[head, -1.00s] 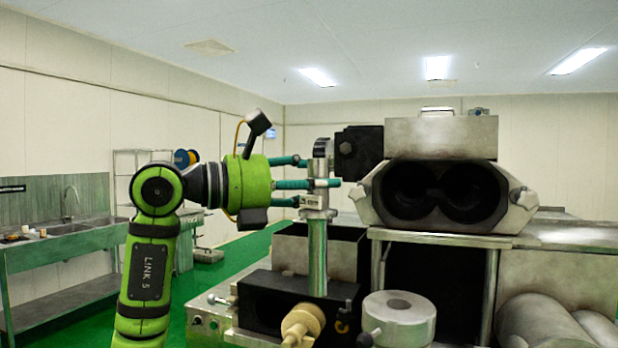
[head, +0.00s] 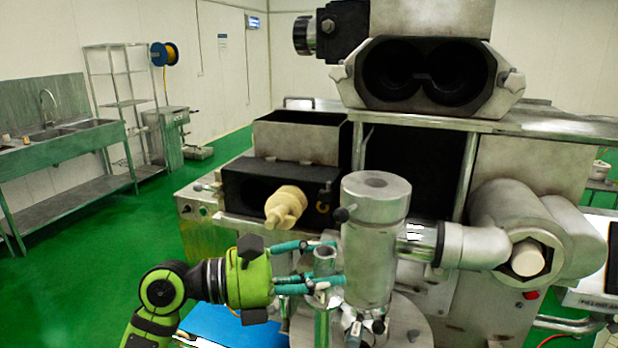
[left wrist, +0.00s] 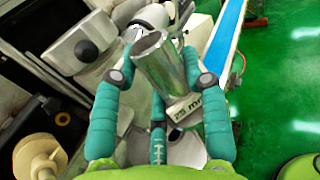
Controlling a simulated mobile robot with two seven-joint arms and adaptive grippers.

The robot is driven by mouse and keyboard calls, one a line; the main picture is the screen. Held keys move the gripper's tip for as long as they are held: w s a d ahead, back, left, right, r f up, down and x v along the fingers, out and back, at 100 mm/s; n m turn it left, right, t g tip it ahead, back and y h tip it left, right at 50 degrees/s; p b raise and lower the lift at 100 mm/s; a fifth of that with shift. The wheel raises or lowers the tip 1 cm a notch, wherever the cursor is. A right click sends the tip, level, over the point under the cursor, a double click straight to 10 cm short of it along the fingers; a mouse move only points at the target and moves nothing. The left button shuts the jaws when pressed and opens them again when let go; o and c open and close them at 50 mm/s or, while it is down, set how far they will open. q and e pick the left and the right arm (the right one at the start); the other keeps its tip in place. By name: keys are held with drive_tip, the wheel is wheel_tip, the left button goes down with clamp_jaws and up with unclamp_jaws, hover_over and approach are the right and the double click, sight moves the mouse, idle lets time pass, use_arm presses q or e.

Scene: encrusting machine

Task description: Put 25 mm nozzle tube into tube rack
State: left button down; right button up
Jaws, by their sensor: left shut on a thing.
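My left gripper (head: 308,272) is shut around the upper part of a shiny metal nozzle tube (head: 324,258). The tube stands about upright in the head view, just left of a large steel cylinder, and its lower end is partly hidden. In the left wrist view, the same tube (left wrist: 160,65) lies between the teal fingers of the gripper (left wrist: 164,85), its open end toward the camera. I cannot make out a tube rack in either view. My right gripper is not in view.
The steel cylinder (head: 376,240) stands close to the right of the tube. A black block with a beige knob (head: 285,206) is behind. A blue belt (head: 225,328) lies low at the left. Open green floor (head: 120,235) and a sink bench (head: 60,150) are farther left.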

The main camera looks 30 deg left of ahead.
use_arm(q)
drive_tip(key=s+d+f+m+g+h, duration=0.1)
drive_tip(key=d+f, duration=0.1)
drive_tip(key=f, duration=0.5)
drive_tip(key=s+d+f+g, duration=0.1)
drive_tip(key=s+d+f, duration=0.1)
drive_tip(key=f, duration=0.6)
drive_tip(key=shift+s+d+f+m+h, duration=0.15)
drive_tip(key=shift+s+m+h, duration=0.15)
drive_tip(key=shift+m+h, duration=0.1)
drive_tip(key=shift+d, duration=0.1)
